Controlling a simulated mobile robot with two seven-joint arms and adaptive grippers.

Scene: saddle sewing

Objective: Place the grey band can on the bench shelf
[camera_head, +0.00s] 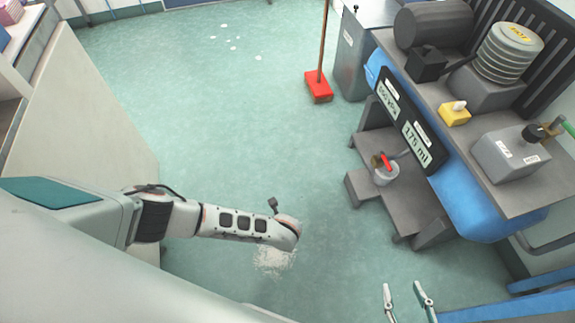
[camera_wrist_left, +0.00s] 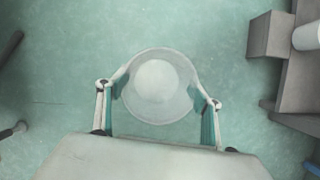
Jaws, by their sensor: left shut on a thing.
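My left gripper (camera_wrist_left: 157,100) is shut on a round, pale, translucent can (camera_wrist_left: 155,88), seen from above in the left wrist view, with a finger on each side. No grey band shows on it from this angle. In the head view the left arm reaches in from the left, and its gripper and the can cannot be made out there. The low grey stepped shelf (camera_head: 362,188) is under the bench at right; its edge also shows in the left wrist view (camera_wrist_left: 268,35). My right gripper (camera_head: 408,290) is open and empty, low at the right.
The bench top (camera_head: 525,196) carries a grey box (camera_head: 510,155) and a yellow block (camera_head: 455,114). A red broom (camera_head: 319,86) stands behind. The green floor (camera_head: 230,130) between is mostly clear.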

